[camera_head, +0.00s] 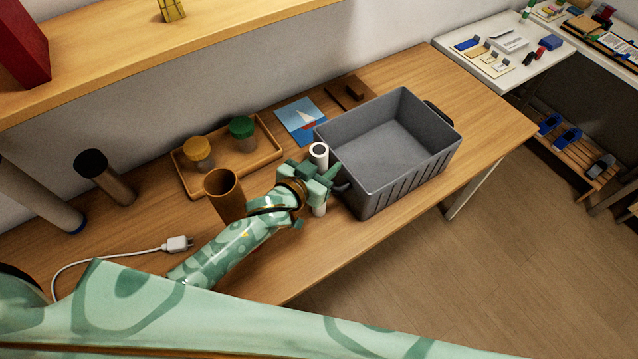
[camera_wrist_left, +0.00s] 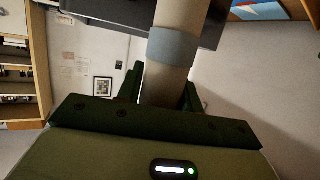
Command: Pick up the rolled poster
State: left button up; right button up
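The rolled poster (camera_head: 319,150) is a slim white tube, held roughly upright on the table's front side, just left of the grey bin. My left gripper (camera_head: 318,175) is around its middle, and the tube's open top end and a short lower piece show above and below the fingers. In the left wrist view the poster (camera_wrist_left: 182,15), with a grey-blue band around it, runs between the two dark green fingers (camera_wrist_left: 164,93), which press it from both sides. Whether its lower end touches the table I cannot tell. My right gripper is not in view.
The grey bin (camera_head: 362,183) stands right beside the poster. A brown cup (camera_head: 224,195) is left of my gripper. Behind are a wooden tray (camera_head: 222,178) with two lidded jars and a blue picture card (camera_head: 297,118). A white plug (camera_head: 178,244) with its cable lies front left.

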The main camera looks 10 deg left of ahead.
pick_arm(q)
grip_shut()
